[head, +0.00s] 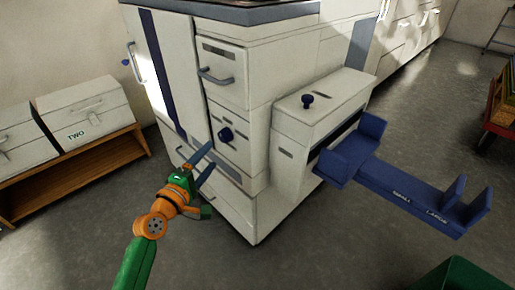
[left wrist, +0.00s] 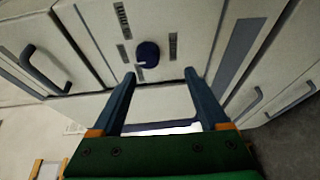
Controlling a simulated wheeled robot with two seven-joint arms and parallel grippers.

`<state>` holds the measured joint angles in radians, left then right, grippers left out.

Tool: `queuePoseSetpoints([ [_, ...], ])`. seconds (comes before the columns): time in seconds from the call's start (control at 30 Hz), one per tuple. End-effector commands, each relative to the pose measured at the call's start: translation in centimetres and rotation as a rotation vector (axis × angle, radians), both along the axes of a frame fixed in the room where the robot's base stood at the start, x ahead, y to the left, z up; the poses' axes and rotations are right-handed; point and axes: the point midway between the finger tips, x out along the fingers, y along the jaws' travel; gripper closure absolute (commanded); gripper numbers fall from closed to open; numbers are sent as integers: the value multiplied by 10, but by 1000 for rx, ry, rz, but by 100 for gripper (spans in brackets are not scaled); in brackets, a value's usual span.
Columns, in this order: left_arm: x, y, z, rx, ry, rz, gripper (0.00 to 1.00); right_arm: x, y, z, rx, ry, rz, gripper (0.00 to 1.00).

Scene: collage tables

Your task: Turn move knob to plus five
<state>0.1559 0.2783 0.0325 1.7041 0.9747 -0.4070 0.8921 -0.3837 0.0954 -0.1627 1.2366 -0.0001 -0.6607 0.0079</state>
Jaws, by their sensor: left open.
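A dark blue round knob (head: 227,135) sits on the front panel of the white cabinet, below a drawer. In the left wrist view the knob (left wrist: 148,54) has a small white mark at its lower left, with dark scale strips beside it, too small to read. My left gripper (head: 212,155) is open and empty, just below and left of the knob in the head view. In the left wrist view its two fingers (left wrist: 160,75) point towards the panel, with the knob beyond the tips, apart from them. My right gripper is not in view.
A second dark knob (head: 307,101) stands on top of the side box. A blue tray (head: 385,178) marked SMALL and LARGE juts out at right. Handles (head: 216,77) stick out from the cabinet. White boxes (head: 88,110) stand on a wooden bench at left. Grey floor is clear in front.

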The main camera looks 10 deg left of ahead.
Motion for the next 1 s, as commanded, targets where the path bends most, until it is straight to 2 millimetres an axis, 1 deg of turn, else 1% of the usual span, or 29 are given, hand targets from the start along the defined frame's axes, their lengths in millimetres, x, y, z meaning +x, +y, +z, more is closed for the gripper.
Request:
queuePoseSetpoints([
  [0.03,1,-1,2,-19,-19,-5,22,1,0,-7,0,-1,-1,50],
  [0.07,3,-2,5,-27,-24,-8,22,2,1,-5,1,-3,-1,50],
  [0.17,19,-7,10,-34,-27,-9,22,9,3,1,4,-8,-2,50],
  [0.3,47,-14,8,-32,-24,-9,22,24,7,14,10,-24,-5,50],
  [0.4,59,-17,8,-31,-23,-8,22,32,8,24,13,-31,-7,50],
  [0.57,68,-20,9,-29,-21,-8,22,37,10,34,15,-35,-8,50],
  [0.8,69,-20,9,-28,-20,-8,22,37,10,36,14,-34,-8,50],
  [0.83,69,-20,9,-28,-20,-8,28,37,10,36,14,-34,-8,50],
  [0.87,69,-20,9,-28,-20,-8,36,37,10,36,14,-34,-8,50],
  [0.9,68,-20,9,-27,-21,-8,46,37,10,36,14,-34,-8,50],
  [0.97,68,-20,9,-27,-21,-8,63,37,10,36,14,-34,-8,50],
  [1.0,68,-20,9,-27,-21,-8,73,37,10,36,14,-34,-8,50],
])
